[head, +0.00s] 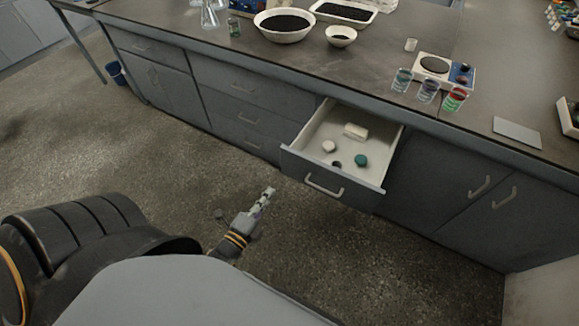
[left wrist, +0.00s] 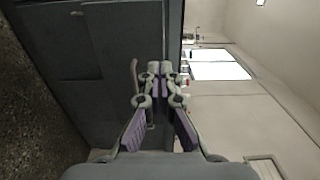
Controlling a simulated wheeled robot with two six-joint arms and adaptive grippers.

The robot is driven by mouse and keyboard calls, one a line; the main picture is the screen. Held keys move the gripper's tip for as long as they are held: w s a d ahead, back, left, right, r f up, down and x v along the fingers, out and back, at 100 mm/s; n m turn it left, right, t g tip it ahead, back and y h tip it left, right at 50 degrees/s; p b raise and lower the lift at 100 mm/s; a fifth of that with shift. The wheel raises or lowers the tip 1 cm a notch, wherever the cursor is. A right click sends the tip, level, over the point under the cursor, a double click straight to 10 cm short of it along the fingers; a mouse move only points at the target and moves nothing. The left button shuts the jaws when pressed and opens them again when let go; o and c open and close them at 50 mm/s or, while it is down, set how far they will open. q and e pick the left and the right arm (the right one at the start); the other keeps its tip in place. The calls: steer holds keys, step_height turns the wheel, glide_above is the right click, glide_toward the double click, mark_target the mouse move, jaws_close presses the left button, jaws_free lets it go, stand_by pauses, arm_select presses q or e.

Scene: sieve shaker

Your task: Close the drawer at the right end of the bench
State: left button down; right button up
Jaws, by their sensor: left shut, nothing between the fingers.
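The drawer (head: 302,163) is pulled out from the dark grey bench, with a pale bar handle (head: 323,188) on its front. Inside lie a white block (head: 355,131), a white round piece (head: 328,147), a teal round piece (head: 361,160) and a small dark piece (head: 336,164). My left gripper (head: 267,194) is shut and empty, apart from the drawer, in front and to the left of its handle in the head view. In the left wrist view the gripper's fingertips (left wrist: 160,68) are together; a pale handle (left wrist: 134,74) shows beside them on a grey front. My right gripper is not in view.
The bench top (head: 385,50) carries bowls, a tray, a hot plate (head: 436,67) and several small beakers near its front edge. Closed cabinet doors (head: 465,180) stand right of the drawer. The floor (head: 150,165) in front is clear.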

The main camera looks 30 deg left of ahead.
mark_target(296, 156)
arm_select(q)
steer(key=w, duration=0.4)
steer(key=w+b, duration=0.1)
steer(key=w, duration=0.8)
steer(key=shift+w+d, duration=0.15)
steer(key=shift+d, duration=0.1)
steer(key=shift+w, duration=0.35)
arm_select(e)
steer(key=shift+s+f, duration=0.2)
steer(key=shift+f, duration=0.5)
arm_select(q)
steer(key=shift+w, duration=0.1)
